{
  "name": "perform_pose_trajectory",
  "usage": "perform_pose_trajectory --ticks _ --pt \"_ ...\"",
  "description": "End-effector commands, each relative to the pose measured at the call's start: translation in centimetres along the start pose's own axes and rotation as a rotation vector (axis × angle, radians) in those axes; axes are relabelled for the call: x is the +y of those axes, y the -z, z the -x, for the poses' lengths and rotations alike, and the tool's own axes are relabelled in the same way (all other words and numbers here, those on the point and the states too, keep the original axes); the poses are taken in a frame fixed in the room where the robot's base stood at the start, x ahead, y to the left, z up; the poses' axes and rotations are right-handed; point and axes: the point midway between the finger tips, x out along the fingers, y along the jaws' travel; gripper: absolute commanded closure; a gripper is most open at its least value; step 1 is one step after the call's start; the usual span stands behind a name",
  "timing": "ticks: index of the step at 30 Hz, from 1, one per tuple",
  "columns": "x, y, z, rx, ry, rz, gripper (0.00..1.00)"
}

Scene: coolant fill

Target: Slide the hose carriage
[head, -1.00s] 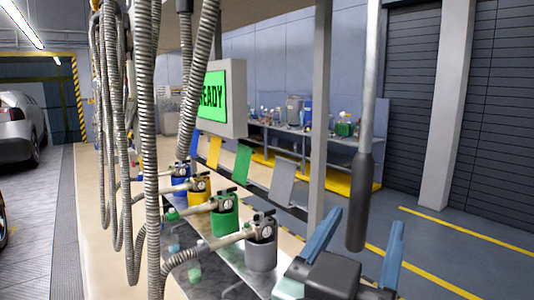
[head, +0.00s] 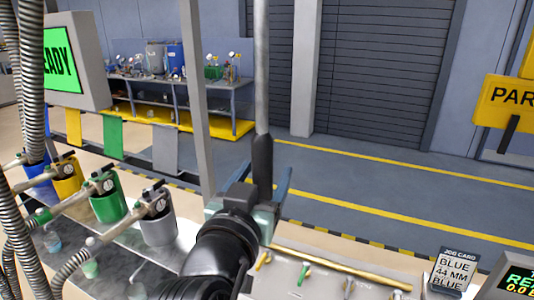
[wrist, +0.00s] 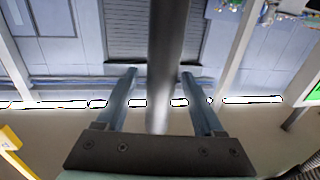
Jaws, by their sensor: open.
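A grey vertical rod (head: 262,70) hangs from above with a dark grip (head: 262,165) at its lower end. I take it for the pull handle of the hose carriage; the carriage itself is not in view. My gripper (head: 266,172) is open at the height of the dark grip, its blue fingers on either side of it in the picture. In the wrist view the rod (wrist: 172,45) runs between the two spread fingers (wrist: 158,80), with visible gaps on both sides. Ribbed hoses (head: 30,110) hang at the left.
Blue, yellow, green (head: 108,205) and grey (head: 158,228) canisters with nozzles stand in a row at left. A grey post (head: 198,100) rises behind them. A job card (head: 455,270) reads "BLUE 44 MM BLUE". A screen (head: 60,60) shows green. Open floor lies beyond.

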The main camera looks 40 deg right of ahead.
Motion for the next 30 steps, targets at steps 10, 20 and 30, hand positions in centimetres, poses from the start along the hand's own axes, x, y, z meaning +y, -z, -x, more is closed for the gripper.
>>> perform_pose_trajectory --ticks 10,20,30 --pt "0.0 0.0 -2.7 0.0 0.001 -0.001 0.31" --pt "0.0 0.0 -2.7 0.001 0.001 -0.001 0.5" --pt "0.0 0.0 -2.7 0.001 0.001 -0.001 1.0"
